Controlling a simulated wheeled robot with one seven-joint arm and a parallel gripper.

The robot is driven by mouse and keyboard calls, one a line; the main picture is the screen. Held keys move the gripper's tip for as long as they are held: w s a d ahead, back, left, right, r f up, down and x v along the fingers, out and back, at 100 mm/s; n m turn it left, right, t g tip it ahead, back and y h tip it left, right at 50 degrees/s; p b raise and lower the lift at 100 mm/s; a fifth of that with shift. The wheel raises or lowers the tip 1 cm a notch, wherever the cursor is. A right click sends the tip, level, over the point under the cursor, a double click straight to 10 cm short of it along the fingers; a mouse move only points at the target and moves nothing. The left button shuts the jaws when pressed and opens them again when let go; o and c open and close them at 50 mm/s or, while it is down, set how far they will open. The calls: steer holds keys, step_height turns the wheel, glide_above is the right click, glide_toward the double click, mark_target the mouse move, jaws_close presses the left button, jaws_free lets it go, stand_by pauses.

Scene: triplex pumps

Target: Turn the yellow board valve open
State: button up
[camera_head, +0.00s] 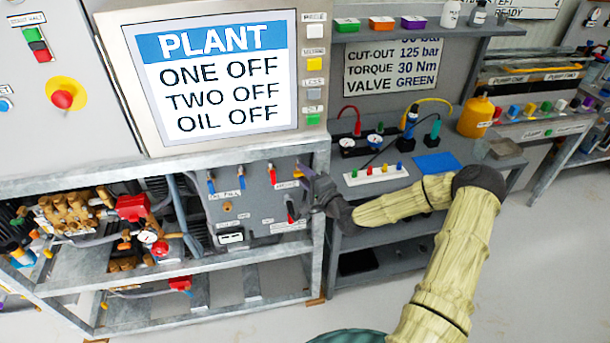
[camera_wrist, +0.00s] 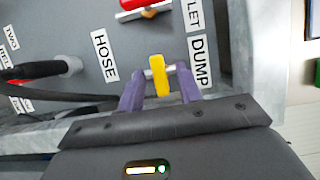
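The yellow board valve handle (camera_wrist: 159,75) shows in the wrist view on the grey board, between the labels HOSE and DUMP. It stands nearly upright in the picture, across a short metal stem. My gripper (camera_wrist: 160,78) is open, with one purple finger on each side of the handle and a visible gap on both sides. In the head view my gripper (camera_head: 306,173) is at the right end of the board (camera_head: 255,198). There the yellow handle is small and partly hidden by the fingers.
A red handle (camera_wrist: 138,4) is above the yellow one in the wrist view. In the head view a frame post (camera_head: 319,240) stands close to my gripper, and a bench (camera_head: 400,215) is to the right.

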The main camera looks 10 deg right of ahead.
steer(key=shift+c, duration=0.2)
jaws_close()
